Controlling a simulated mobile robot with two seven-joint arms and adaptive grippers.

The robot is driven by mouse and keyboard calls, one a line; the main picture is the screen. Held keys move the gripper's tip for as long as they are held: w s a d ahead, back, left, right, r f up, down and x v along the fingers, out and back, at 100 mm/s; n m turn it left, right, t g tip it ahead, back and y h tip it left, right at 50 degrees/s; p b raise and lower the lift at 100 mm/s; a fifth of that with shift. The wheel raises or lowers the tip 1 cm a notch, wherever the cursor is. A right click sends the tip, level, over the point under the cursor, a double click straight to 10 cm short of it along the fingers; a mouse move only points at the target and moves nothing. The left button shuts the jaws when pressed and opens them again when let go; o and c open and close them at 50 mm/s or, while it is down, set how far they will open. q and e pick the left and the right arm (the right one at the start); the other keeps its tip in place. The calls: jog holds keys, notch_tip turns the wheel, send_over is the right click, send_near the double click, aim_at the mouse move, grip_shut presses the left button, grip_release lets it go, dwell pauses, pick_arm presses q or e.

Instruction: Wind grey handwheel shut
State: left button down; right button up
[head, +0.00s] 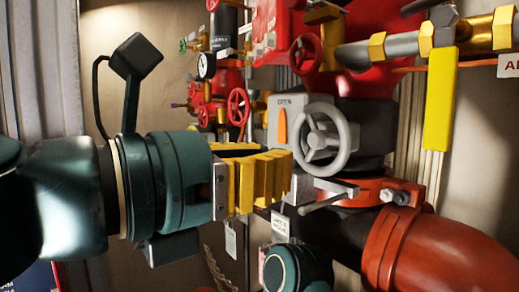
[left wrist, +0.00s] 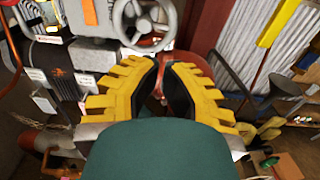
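The grey handwheel (head: 326,139) has spokes and a round rim and stands on a dark valve body beside a grey plate marked OPEN with an orange pointer (head: 282,127). My left gripper (head: 288,176), with yellow ribbed fingers, is just left of and below the wheel in the head view. I see no contact with the wheel. A dark green part (head: 285,268) at the bottom of the head view may be my right arm; its fingers do not show.
A large red pipe (head: 440,250) and flange lie below right of the wheel. A yellow lever (head: 439,98) hangs at upper right. Red handwheels (head: 238,107) and a gauge (head: 207,66) stand behind. A metal bar (head: 328,200) juts out below the wheel.

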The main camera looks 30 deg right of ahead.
pick_arm(q)
jog(key=shift+g, duration=0.3)
jog(key=w+d+r+p, duration=0.1)
jog(key=w+d+r, duration=0.1)
jog(key=d+r, duration=0.1)
jog(key=w+d+r+p, duration=0.1)
jog(key=r, duration=0.1)
jog(key=shift+w+d+p, duration=0.3)
jog(key=shift+d, duration=0.1)
jog(key=w+f+b, duration=0.2)
jog(key=f+b, duration=0.1)
jog(key=w+f+b, duration=0.1)
jog(key=shift+w+a+f+b, duration=0.2)
jog(key=shift+a+f+b, duration=0.1)
jog(key=shift+a, duration=0.05)
jog(key=s+f+b, duration=0.2)
jog(key=s, duration=0.1)
jog(key=shift+d+f, duration=0.2)
jog(key=shift+f, duration=0.15)
jog(key=shift+s+d+r, duration=0.1)
jog(key=shift+s, duration=0.75)
jog(key=s+r+p, duration=0.2)
jog(key=r+p, duration=0.1)
jog(key=shift+s+d, duration=0.1)
jog(key=shift+d, duration=0.3)
jog(key=shift+s+d+r+p, duration=0.1)
jog(key=shift+s+r+p, duration=0.15)
jog(key=shift+s+p, duration=0.15)
